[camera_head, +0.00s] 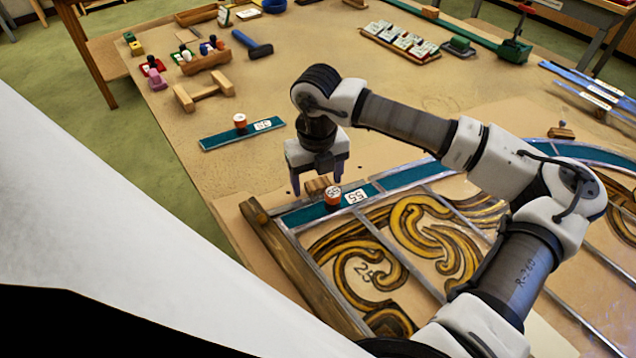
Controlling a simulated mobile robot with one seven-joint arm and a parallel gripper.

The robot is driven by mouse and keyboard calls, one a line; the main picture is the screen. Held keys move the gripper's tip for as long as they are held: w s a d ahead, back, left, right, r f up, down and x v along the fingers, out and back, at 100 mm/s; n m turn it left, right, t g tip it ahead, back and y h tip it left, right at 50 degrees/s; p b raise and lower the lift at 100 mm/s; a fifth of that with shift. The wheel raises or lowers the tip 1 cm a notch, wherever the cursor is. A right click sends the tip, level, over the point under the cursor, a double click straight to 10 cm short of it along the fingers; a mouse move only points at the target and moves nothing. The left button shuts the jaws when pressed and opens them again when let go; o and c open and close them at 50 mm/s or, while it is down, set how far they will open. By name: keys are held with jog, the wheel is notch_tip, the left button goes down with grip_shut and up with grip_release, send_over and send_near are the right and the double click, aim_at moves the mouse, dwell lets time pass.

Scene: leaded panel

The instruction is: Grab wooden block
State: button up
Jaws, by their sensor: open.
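A small wooden block (316,186) lies at the left end of the leaded panel, by the teal glass border strip (303,214). My gripper (319,184) points down over it with its fingers apart. One finger shows on each side of the block in this view. The lower fingertips are close to it, but I cannot tell whether they touch it or how high they are. A second small wooden block (560,133) lies at the far right of the panel.
The leaded panel (400,245) with a wooden side bar (285,255) fills the front. A wooden clamp-like piece (204,93), blue-handled tool (252,45) and tile rack (400,42) lie behind. Bare table (290,85) lies between.

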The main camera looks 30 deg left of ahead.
jog(key=shift+c, duration=0.4)
jog(key=c, duration=1)
jog(key=shift+c, duration=0.2)
